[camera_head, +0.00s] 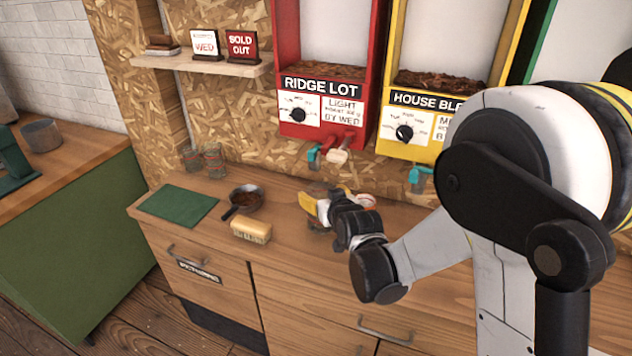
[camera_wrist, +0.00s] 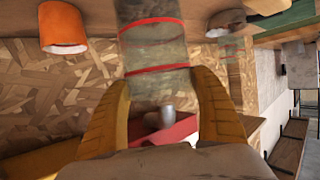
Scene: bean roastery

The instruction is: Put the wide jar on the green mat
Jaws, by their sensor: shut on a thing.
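The green mat (camera_head: 178,206) lies bare at the left end of the wooden counter. My gripper (camera_head: 318,212) is to the right of it, low over the counter. In the wrist view its two yellow fingers (camera_wrist: 162,112) are shut on a clear glass jar (camera_wrist: 152,55) with red bands, one on each side of it. In the head view this jar is mostly hidden by the gripper. I cannot tell whether its base touches the counter. Two more clear jars, a left one (camera_head: 190,158) and a right one (camera_head: 213,161), stand behind the mat by the wall.
A small dark pan of beans (camera_head: 246,198) and a yellowish labelled block (camera_head: 251,230) stand between the mat and my gripper. Red (camera_head: 322,110) and yellow (camera_head: 412,125) dispensers hang above the counter.

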